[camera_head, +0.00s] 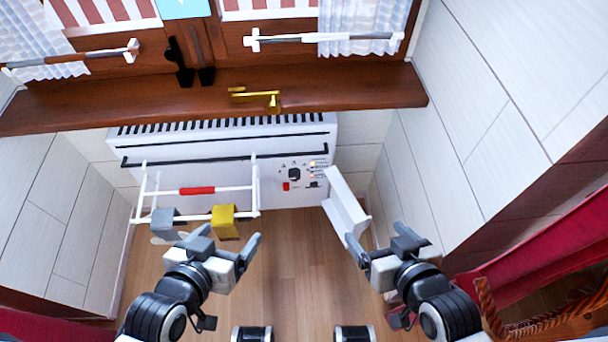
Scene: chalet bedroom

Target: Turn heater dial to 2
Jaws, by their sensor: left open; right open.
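The white heater (222,150) stands against the wall under the wooden window sill. Its control panel is on the right part of its front, with a small black dial (294,174) and a red switch (286,187) below it. The dial's numbers are too small to read. My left gripper (222,240) is open and empty, in front of the heater and left of the dial. My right gripper (358,247) is open and empty, below and right of the dial, close to a white panel (345,203). Neither gripper touches the dial.
A white rack (208,190) with a red-marked bar stands before the heater's left part, with a grey cloth (165,222) and a yellow cloth (224,220) on it. The wooden sill (350,92) juts out above and carries a brass-coloured object (272,100). Wooden floor is clear between my grippers.

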